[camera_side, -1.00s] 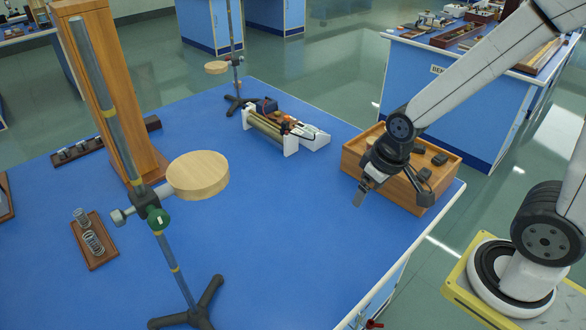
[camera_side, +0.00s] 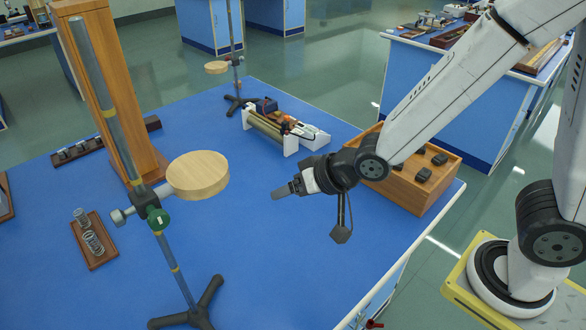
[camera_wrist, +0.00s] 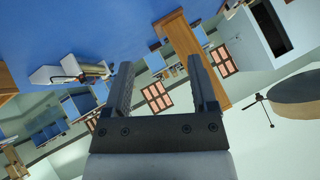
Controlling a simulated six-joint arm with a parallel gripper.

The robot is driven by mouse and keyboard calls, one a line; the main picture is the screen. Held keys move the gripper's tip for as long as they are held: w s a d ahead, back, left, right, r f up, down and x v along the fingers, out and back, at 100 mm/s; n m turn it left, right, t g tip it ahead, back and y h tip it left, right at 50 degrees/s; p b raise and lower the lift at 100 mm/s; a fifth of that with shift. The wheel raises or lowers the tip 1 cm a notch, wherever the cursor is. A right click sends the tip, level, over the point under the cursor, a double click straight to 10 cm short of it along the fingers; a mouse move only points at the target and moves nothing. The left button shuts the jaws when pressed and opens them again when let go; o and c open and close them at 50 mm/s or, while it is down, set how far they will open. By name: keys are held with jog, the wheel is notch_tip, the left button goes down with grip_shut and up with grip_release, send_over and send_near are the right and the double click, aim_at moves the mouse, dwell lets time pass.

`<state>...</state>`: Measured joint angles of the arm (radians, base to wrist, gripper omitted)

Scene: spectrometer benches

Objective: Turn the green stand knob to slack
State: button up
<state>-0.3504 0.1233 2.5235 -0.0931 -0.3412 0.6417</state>
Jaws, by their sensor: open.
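The green knob (camera_side: 158,217) sits on the clamp of the near stand, on the stand's slanted grey rod (camera_side: 115,115). The clamp also carries a round pale wooden plate (camera_side: 197,176) to the right and a grey screw (camera_side: 118,217) to the left. My gripper (camera_side: 279,192) is right of the plate and well apart from the knob, above the blue bench, pointing left. It is open and empty; the two fingers stand apart in the wrist view (camera_wrist: 160,65). I cannot make out the green knob in the wrist view.
A tall wooden post (camera_side: 112,90) stands behind the rod. The stand's dark tripod foot (camera_side: 205,312) is at the front. A wooden box (camera_side: 410,185) is under my arm; a brass-coloured roller device (camera_side: 268,130) lies at the back. Bare blue bench lies between gripper and stand.

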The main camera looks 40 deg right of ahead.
jog(key=s+a+r+m+t+y, duration=0.1)
jog(key=a+r+y, duration=0.15)
jog(key=a, duration=0.35)
jog(key=s+a+r+t+y, duration=0.1)
jog(key=a+r+y, duration=0.1)
jog(key=a+y, duration=0.35)
jog(key=m+t+y, duration=0.1)
jog(key=m+t, duration=0.1)
jog(key=m, duration=0.4)
send_near(166, 220)
jog(key=shift+x, duration=1.55)
jog(key=shift+w+a, duration=0.1)
jog(key=shift+w, duration=0.05)
jog(key=shift+x, duration=3.75)
grip_shut()
